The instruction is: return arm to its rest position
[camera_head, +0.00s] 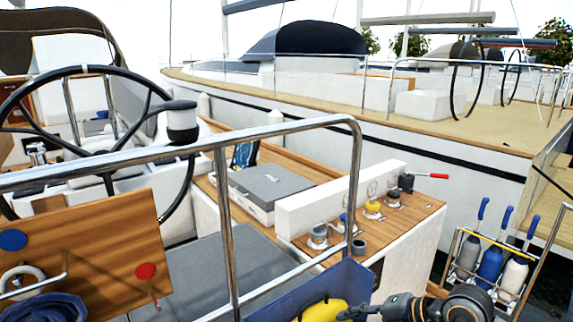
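My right arm comes in at the bottom edge, right of the middle. Its dark gripper (350,312) points left, and its tip is at the right end of a yellow object (320,311). The yellow object lies in or behind a blue fabric pocket (352,278) near the bottom middle. I cannot tell whether the gripper touches the yellow object, nor whether its fingers are open or shut. My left arm and gripper are not in view.
A steel rail (228,240) crosses close in front. A wooden deck panel with winches (373,209) and a red-handled lever (430,176) lies beyond. A steering wheel (85,70) and wooden board (90,250) are left.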

